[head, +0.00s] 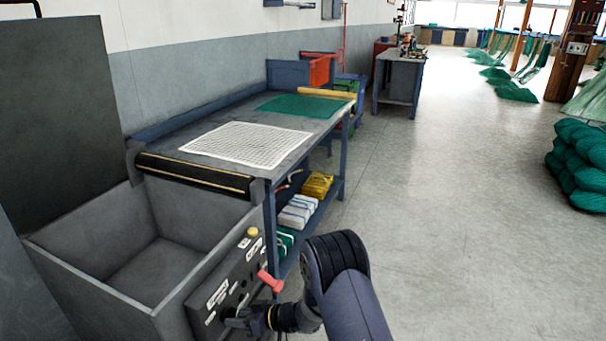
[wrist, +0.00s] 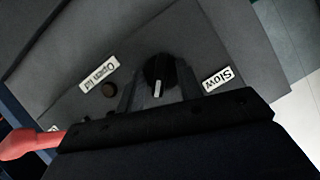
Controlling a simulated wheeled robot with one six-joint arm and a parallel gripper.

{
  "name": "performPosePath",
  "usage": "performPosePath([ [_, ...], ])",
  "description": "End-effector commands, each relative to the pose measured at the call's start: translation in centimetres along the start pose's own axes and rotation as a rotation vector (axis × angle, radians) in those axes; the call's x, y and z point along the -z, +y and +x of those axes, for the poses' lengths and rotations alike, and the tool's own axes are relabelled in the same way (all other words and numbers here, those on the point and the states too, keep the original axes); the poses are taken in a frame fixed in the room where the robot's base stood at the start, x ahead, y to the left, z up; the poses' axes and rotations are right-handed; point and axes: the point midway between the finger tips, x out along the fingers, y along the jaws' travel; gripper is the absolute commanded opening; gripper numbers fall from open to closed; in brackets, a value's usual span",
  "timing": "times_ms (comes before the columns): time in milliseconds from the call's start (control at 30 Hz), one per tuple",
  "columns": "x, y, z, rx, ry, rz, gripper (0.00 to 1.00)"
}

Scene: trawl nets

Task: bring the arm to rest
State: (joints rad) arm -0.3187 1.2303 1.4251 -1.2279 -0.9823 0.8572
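My gripper (head: 234,318) is low at the front of the grey bin's control panel (head: 222,297), with my arm reaching in from the lower right. In the wrist view my gripper (wrist: 158,92) has its two fingers apart, one on each side of a round black knob (wrist: 159,72) with a white pointer line. Narrow gaps show between the fingers and the knob, so it looks open around the knob. Whether a finger touches the knob I cannot tell. The fingertips are hard to make out in the head view.
A red lever (head: 270,281) sticks out of the panel close to my gripper. A yellow button (head: 253,232) is above. The open bin (head: 100,228) adjoins a workbench (head: 215,115) with a white net sheet (head: 246,145). Green net bundles (head: 580,165) lie right; the floor between is clear.

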Motion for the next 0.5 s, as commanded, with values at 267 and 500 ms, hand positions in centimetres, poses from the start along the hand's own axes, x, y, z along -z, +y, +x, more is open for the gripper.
performPosePath([
  [267,-0.22,-0.04,0.09,-0.062,0.0,-0.15,0.35],
  [500,-0.12,-0.12,0.02,-0.084,-0.001,-0.203,0.35],
])
